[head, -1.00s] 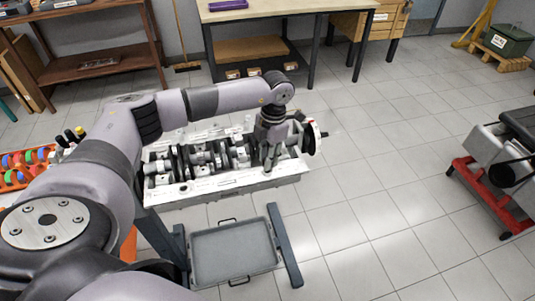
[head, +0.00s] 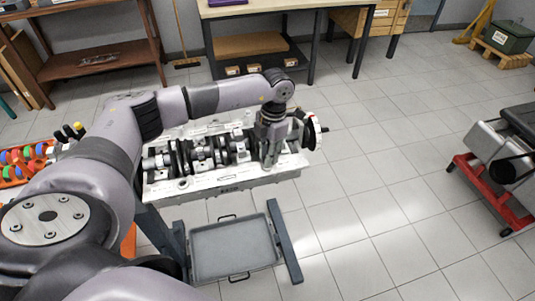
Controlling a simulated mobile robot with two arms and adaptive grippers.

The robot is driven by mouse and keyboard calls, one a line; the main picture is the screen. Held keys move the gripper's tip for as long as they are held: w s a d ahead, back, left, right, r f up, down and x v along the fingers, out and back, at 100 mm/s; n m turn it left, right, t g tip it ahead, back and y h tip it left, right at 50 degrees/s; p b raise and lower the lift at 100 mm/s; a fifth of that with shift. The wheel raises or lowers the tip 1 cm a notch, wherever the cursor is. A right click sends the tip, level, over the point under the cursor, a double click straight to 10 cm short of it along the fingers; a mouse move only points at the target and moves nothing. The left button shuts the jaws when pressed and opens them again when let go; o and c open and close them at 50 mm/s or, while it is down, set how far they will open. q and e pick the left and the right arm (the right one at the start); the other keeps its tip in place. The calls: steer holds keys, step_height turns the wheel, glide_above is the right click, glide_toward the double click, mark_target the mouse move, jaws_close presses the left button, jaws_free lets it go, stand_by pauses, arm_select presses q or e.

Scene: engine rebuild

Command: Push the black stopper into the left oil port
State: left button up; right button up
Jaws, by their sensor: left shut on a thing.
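The engine block (head: 225,187) lies on its stand, pale grey and open at the top, with the dark crankshaft (head: 200,155) along it. My left gripper (head: 268,163) points down at the right end of the block, close to its top by the crankshaft's last bearing. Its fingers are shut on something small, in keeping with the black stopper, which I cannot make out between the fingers. The left oil port is not discernible; the gripper and crankshaft cover that area. My right gripper is not in view.
A round wheel (head: 314,131) sticks out at the block's right end. A grey drip tray (head: 233,249) sits low in front, between the stand's legs. An orange tray of coloured rings (head: 22,165) is at the left. Open tiled floor lies to the right.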

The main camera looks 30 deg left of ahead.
arm_select(q)
steer(key=shift+f+b, duration=0.55)
steer(key=shift+f, duration=0.2)
stand_by(0.5)
steer(key=o, duration=0.5)
steer(key=shift+r, duration=0.3)
steer(key=shift+r+p, duration=0.95)
steer(key=shift+r, duration=0.2)
steer(key=shift+r, duration=0.15)
steer(key=shift+o, duration=0.4)
steer(key=o, duration=0.5)
